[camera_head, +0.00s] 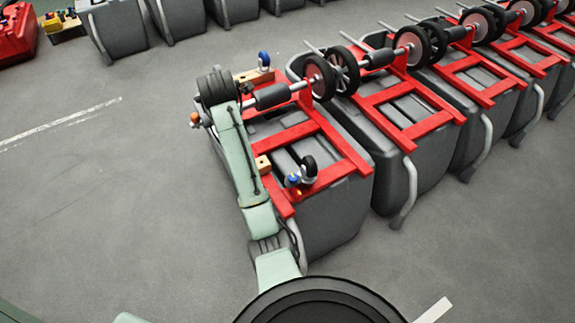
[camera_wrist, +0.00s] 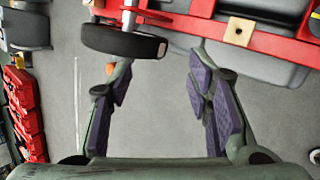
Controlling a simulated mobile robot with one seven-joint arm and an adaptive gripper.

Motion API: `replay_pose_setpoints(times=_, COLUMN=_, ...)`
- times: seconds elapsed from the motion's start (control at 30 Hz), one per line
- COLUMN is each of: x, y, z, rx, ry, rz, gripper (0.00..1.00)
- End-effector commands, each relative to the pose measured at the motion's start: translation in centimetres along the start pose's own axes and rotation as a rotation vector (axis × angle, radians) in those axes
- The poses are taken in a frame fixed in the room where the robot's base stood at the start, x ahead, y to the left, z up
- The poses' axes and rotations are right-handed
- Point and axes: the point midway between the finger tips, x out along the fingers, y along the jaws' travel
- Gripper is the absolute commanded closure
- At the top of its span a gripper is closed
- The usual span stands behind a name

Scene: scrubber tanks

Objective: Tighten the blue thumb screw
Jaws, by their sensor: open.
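My gripper (camera_wrist: 160,65) is open and empty in the wrist view, its purple-padded fingers spread wide over grey floor. No blue thumb screw shows in the wrist view. In the head view, a small blue part (camera_head: 264,59) stands upright by a wooden block at the far end of the nearest red frame. Another blue part (camera_head: 292,180) sits beside a small black caster at the near end. I cannot tell which is the thumb screw. My arm lies along the frame's left side, with its end near the left black wheel; the fingers are not clear there.
The nearest grey tank (camera_head: 335,215) carries the red frame (camera_head: 335,145). A black wheel (camera_wrist: 122,42) is close to my left finger, with a small orange piece (camera_wrist: 110,69) below it. More tanks stand in a row to the right. Floor (camera_head: 110,200) to the left is clear.

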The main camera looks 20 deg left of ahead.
Motion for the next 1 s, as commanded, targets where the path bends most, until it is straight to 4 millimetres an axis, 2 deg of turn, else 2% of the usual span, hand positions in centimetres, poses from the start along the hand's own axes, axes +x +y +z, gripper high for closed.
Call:
replay_pose_setpoints(times=0.03, x=-0.1, y=-3.3, z=0.3, rx=-0.022, ry=-0.019, rz=-0.096, gripper=0.54)
replay_pose_setpoints(times=0.1, x=0.1, y=-8.1, z=1.3, rx=-0.054, ry=-0.051, rz=-0.227, gripper=0.54)
replay_pose_setpoints(times=0.2, x=-0.3, y=-13.9, z=2.2, rx=-0.089, ry=-0.075, rz=-0.385, gripper=0.54)
replay_pose_setpoints(times=0.3, x=-0.9, y=-17.6, z=2.9, rx=-0.108, ry=-0.086, rz=-0.488, gripper=0.54)
replay_pose_setpoints(times=0.4, x=-1.1, y=-19.2, z=3.2, rx=-0.116, ry=-0.091, rz=-0.532, gripper=0.54)
replay_pose_setpoints(times=0.67, x=-0.2, y=-19.9, z=3.6, rx=-0.114, ry=-0.096, rz=-0.535, gripper=0.54)
replay_pose_setpoints(times=0.93, x=1.4, y=-20.9, z=3.7, rx=-0.113, ry=-0.093, rz=-0.537, gripper=0.54)
replay_pose_setpoints(times=1.0, x=2.6, y=-21.6, z=3.7, rx=-0.116, ry=-0.088, rz=-0.54, gripper=0.54)
